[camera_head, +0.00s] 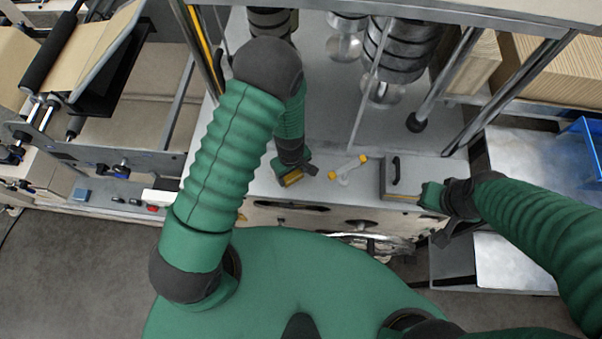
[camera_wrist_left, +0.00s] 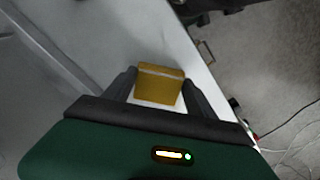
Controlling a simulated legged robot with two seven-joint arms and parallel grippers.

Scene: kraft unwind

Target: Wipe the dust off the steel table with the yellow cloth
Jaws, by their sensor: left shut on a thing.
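The steel table (camera_head: 330,120) is a grey surface in the middle of the head view; its pale edge (camera_wrist_left: 203,60) crosses the left wrist view. My left gripper (camera_head: 293,172) is low over the table near its front edge. It is shut on the yellow cloth (camera_wrist_left: 160,84), which looks like a small folded pad between the two fingers. I cannot make out dust clearly.
A grey box with a black handle (camera_head: 396,172) stands beside my right gripper. A pale piece with yellow ends (camera_head: 346,172) lies between the grippers. Metal rollers (camera_head: 400,45) and slanted posts stand at the back. A blue crate (camera_head: 585,140) is at the right.

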